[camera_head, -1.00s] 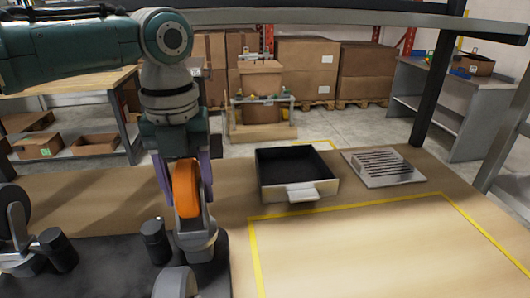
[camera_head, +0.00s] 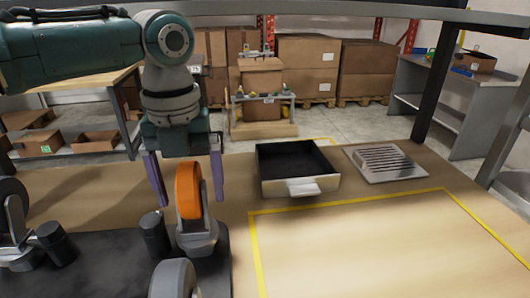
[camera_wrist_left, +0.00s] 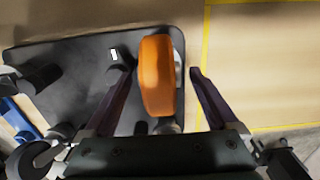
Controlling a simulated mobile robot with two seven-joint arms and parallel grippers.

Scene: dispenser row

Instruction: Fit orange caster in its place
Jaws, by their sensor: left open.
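The orange caster (camera_head: 188,192) has an orange wheel in a grey fork and stands upright at the far right corner of the black base plate (camera_head: 110,262). In the left wrist view the orange wheel (camera_wrist_left: 157,75) is over the plate's edge area. Whether its foot is fully seated is hidden. My left gripper (camera_head: 190,203) is open, pointing down, with one purple finger on each side of the wheel. Gaps show between both fingers and the wheel, also in the left wrist view (camera_wrist_left: 161,74). My right gripper is not in view.
Other casters with grey wheels (camera_head: 172,279) and dark posts (camera_head: 154,235) stand on the plate. An open black tray (camera_head: 312,188) and a slotted metal plate (camera_head: 383,162) lie to the right. The yellow-taped table area (camera_head: 380,250) is clear.

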